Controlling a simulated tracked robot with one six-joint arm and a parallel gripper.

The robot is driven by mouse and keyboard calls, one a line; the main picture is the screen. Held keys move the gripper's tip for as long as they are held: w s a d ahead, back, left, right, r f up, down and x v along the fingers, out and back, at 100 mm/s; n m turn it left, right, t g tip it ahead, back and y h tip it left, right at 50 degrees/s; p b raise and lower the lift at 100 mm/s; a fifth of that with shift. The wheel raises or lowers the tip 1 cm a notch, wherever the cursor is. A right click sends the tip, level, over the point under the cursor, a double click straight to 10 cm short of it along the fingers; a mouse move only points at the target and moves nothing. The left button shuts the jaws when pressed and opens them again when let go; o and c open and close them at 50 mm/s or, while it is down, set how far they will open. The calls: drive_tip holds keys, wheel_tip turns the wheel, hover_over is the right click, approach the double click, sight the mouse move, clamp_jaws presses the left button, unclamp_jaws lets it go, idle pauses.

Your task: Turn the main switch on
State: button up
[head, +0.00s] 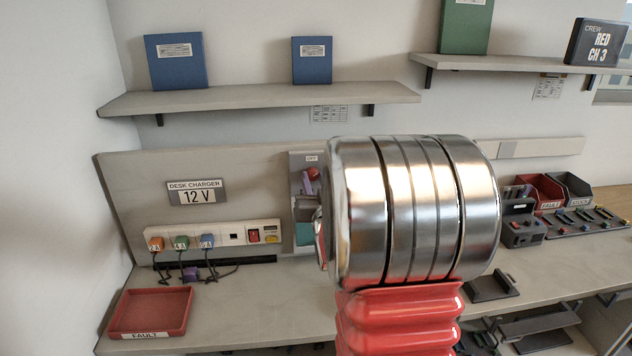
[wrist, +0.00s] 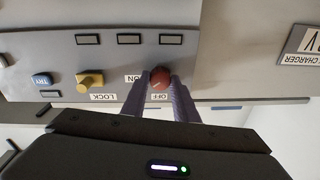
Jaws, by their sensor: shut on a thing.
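The main switch is a red round knob (wrist: 160,77) on a grey panel (wrist: 215,45), with an ON label on one side and an OFF label by it in the wrist view. My gripper (wrist: 160,88) has its two purple fingers on either side of the knob, shut on it. In the head view the red knob (head: 313,173) shows just left of my arm, under an OFF label, with a purple finger (head: 307,184) against it. My arm hides most of the panel there. I cannot tell which way the knob points.
A yellow knob (wrist: 90,80) by a LOCK label and a blue TRY button (wrist: 42,79) sit beside the switch. The desk charger board (head: 130,190) with a socket strip (head: 222,233) stands to the left. A red FAULT tray (head: 150,310) lies on the desk.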

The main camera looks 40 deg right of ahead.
drive_tip(key=m, duration=0.4)
drive_tip(key=shift+h, duration=0.3)
drive_tip(key=shift+m+g+h, duration=0.3)
drive_tip(key=shift+m, duration=1.8)
drive_tip(key=shift+d, duration=0.1)
drive_tip(key=o, duration=1.1)
drive_tip(key=shift+c, duration=0.2)
